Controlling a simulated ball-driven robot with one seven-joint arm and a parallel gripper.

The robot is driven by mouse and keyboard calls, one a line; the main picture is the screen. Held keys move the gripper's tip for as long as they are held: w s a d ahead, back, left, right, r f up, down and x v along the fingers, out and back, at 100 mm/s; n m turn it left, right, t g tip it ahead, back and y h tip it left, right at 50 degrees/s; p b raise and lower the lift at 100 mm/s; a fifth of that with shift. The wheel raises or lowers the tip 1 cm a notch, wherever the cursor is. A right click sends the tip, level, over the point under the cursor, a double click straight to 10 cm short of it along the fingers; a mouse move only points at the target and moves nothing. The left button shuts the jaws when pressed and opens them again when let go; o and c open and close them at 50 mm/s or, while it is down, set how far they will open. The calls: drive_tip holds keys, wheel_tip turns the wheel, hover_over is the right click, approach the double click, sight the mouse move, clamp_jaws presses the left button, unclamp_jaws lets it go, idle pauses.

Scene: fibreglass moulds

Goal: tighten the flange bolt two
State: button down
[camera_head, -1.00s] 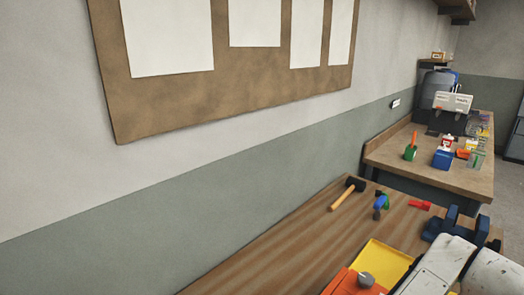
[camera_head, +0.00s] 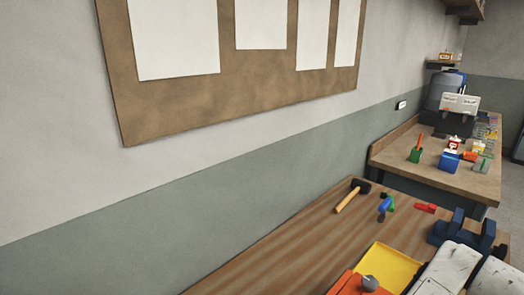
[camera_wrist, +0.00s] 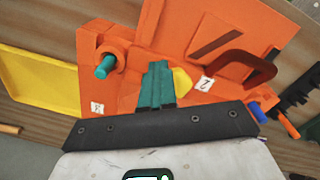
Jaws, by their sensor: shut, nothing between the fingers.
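In the wrist view an orange mould (camera_wrist: 205,40) lies on the wooden bench. A teal bolt (camera_wrist: 105,66) sticks out of its left flange, beside a white label (camera_wrist: 97,108) whose mark is hard to read. A white label with a 2 (camera_wrist: 205,83) is on the mould to the right of my gripper. My gripper (camera_wrist: 158,66) has its teal fingers together over the mould, with nothing visible held. A yellow piece (camera_wrist: 183,80) shows partly behind the fingers; I cannot tell whether it is a bolt. Contact with the mould cannot be told.
A brown clamp-like handle (camera_wrist: 245,68) rises right of the label 2. A yellow tray (camera_head: 392,262) lies beside the orange mould (camera_head: 350,285). A hammer (camera_head: 352,196), blue-green tool (camera_head: 385,207), red piece (camera_head: 426,208) and dark blue fixture (camera_head: 460,230) lie on the bench. The bench's left part is clear.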

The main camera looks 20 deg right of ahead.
drive_tip(key=shift+s+a+f+y+p, duration=0.2)
drive_tip(key=shift+f+p, duration=0.1)
drive_tip(key=shift+f, duration=0.1)
drive_tip(key=shift+s+a+f+y+p, duration=0.1)
drive_tip(key=shift+s+f+p, duration=0.15)
drive_tip(key=shift+f, duration=0.15)
drive_tip(key=shift+w, duration=0.1)
drive_tip(key=shift+a+r+p, duration=0.1)
drive_tip(key=shift+r+p, duration=0.2)
drive_tip(key=shift+p, duration=0.35)
drive_tip(key=shift+s+a+r+p, duration=0.1)
drive_tip(key=shift+s+a+p, duration=0.15)
drive_tip(key=shift+p, duration=0.25)
drive_tip(key=shift+s+a+p, duration=0.15)
drive_tip(key=shift+a+p, duration=0.3)
drive_tip(key=shift+p, duration=0.1)
drive_tip(key=shift+s+d+p, duration=0.15)
drive_tip(key=shift+s+p, duration=0.15)
drive_tip(key=shift+s, duration=0.05)
drive_tip(key=r, duration=0.6)
drive_tip(key=shift+s+d+p, duration=0.15)
drive_tip(key=shift+s+p, duration=0.1)
drive_tip(key=shift+p, duration=0.1)
